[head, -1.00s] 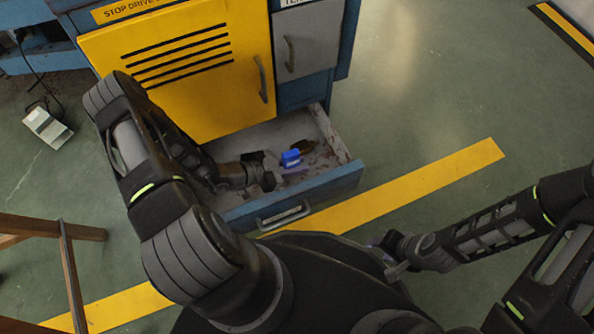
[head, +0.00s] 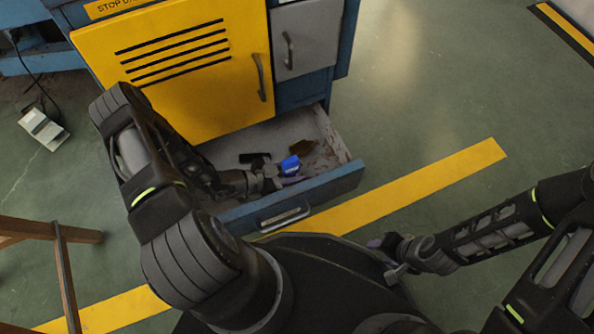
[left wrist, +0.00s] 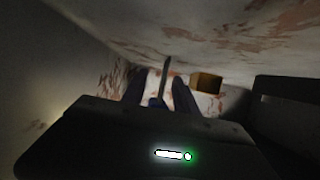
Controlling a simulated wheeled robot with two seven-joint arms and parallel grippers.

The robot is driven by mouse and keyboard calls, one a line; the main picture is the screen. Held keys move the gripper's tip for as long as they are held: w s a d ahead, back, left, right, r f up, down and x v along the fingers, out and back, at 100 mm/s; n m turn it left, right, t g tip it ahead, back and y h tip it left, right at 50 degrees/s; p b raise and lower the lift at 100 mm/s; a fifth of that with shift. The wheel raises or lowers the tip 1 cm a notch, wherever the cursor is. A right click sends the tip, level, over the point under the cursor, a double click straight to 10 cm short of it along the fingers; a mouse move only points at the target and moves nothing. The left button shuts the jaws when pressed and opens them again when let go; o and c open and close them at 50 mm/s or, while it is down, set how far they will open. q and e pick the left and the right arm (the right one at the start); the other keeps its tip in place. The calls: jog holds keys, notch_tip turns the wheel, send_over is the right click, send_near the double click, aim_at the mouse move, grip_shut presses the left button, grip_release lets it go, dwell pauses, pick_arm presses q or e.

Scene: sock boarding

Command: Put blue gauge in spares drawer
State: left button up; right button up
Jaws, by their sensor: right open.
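The blue gauge (head: 290,164) is in the open bottom drawer (head: 345,183) of the cabinet, tilted in the head view. My left gripper (head: 284,182) is inside the drawer, right at the gauge's near side. In the left wrist view its two fingers (left wrist: 160,92) stand apart, with a thin dark edge (left wrist: 167,72) between them. My right gripper (head: 388,256) is open, outside the drawer to the right, partly hidden by my own body.
A black piece (head: 255,157) and a brown block (head: 303,147) are also in the drawer; the block shows in the left wrist view (left wrist: 207,83). The yellow door (head: 180,75) and grey door (head: 308,40) above are shut. Floor to the right is clear.

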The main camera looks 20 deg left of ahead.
pick_arm(q)
jog(key=shift+o, duration=0.3)
jog(key=shift+r, duration=0.1)
jog(key=shift+a+r, duration=0.1)
jog(key=p+v, duration=0.3)
jog(key=v, duration=0.8)
jog(key=shift+r+p, duration=0.15)
jog(key=shift+p, duration=0.25)
jog(key=shift+s+a, duration=0.15)
jog(key=shift+s, duration=0.2)
